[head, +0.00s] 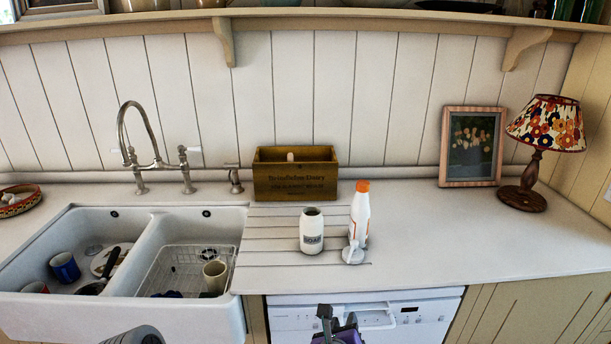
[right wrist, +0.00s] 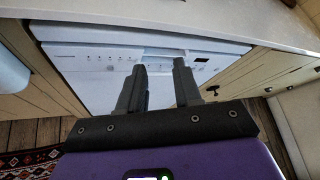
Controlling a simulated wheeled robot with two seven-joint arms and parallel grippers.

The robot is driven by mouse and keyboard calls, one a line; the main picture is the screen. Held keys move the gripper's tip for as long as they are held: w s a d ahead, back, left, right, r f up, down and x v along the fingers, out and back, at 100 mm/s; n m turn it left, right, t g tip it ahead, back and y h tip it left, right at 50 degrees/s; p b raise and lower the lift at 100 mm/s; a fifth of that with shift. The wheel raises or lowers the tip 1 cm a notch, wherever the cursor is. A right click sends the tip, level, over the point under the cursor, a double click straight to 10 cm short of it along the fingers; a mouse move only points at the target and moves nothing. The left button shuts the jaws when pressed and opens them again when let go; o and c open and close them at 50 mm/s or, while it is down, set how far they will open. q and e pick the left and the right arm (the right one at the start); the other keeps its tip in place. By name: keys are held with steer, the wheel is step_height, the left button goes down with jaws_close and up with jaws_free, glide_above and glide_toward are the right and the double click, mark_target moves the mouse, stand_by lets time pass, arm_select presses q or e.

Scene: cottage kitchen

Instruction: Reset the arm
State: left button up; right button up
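My right gripper (head: 338,318) is at the bottom of the head view, in front of the white dishwasher (head: 410,312) and below the counter edge. In the right wrist view its two dark fingers (right wrist: 160,72) stand apart with nothing between them, so it is open and empty. The dishwasher front (right wrist: 110,65) lies beyond the fingertips. My left gripper is not in view; a grey rounded part at the bottom left of the head view looks like a link of my arm.
On the counter (head: 450,235) stand a white jar (head: 312,232), a white-and-orange bottle (head: 359,215), a wooden box (head: 295,178), a picture frame (head: 470,147) and a lamp (head: 546,130). The double sink (head: 120,310) at left holds dishes.

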step_height(320, 180, down, 17)
steer(key=s+d+n+g+y+p, duration=0.2)
steer(key=n+g+y, duration=0.2)
steer(key=n, duration=1.1)
steer(key=s+f+n+g+y, duration=0.2)
steer(key=s+f+n+g, duration=0.2)
steer(key=s+f+n, duration=0.3)
steer(key=s+f+n+g+y+p, duration=0.1)
steer(key=s+f+n+g+y, duration=0.1)
steer(key=s+f+n+g, duration=0.2)
steer(key=s+f+n, duration=0.3)
steer(key=s+n, duration=0.1)
steer(key=s, duration=0.4)
steer(key=shift+a+f+n, duration=0.2)
steer(key=shift+a+n, duration=0.1)
steer(key=shift+n, duration=0.1)
